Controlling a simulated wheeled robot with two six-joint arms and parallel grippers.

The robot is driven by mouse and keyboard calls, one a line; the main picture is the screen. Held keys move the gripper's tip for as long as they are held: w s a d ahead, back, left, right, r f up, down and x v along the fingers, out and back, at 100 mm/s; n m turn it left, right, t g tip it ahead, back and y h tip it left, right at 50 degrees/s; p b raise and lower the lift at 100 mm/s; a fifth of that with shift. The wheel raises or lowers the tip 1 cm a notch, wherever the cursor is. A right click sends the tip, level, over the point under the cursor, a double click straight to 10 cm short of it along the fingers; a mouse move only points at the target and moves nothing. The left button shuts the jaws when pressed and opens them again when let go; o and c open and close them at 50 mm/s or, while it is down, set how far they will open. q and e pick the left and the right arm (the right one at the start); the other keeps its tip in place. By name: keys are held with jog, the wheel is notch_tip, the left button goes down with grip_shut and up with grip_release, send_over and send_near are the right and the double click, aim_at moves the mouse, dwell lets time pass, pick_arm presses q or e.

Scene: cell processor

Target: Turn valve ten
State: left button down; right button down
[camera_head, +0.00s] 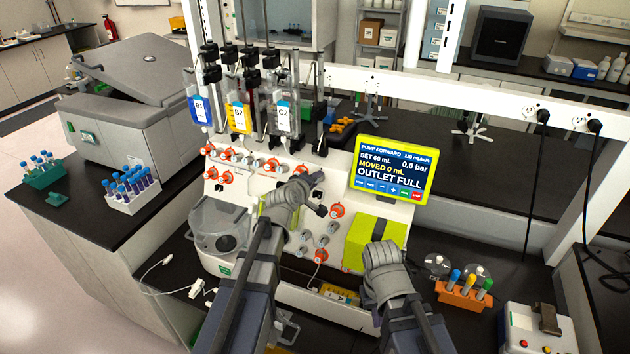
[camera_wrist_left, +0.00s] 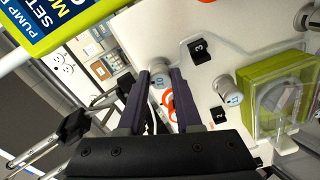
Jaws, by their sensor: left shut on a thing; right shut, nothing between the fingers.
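The white cell processor panel (camera_head: 245,180) carries several valves, some with orange rings and some plain grey. My left gripper (camera_head: 318,194) is at the panel's upper middle, left of the screen. In the left wrist view its dark fingers (camera_wrist_left: 164,84) are shut on a grey valve knob (camera_wrist_left: 158,78) marked 10. An orange ring (camera_wrist_left: 170,104) shows between the fingers. My right gripper (camera_head: 378,236) is low in front of the lime-green block (camera_head: 362,246), shut and holding nothing; its fingertips are hard to make out.
The yellow-framed screen (camera_head: 391,172) reads PUMP FORWARD, MOVED 0 mL, OUTLET FULL. Another grey valve (camera_wrist_left: 226,88) sits beside valve ten. Bags (camera_head: 240,117) hang above the panel. An orange tube rack (camera_head: 463,294) stands at the right. The bench behind is largely clear.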

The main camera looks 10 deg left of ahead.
pick_arm(q)
jog(key=shift+n, duration=1.9)
jog(key=c, duration=0.6)
grip_release()
jog(key=p+v, duration=0.3)
jog(key=v, duration=0.4)
jog(key=shift+s, duration=0.4)
jog(key=shift+r, duration=0.15)
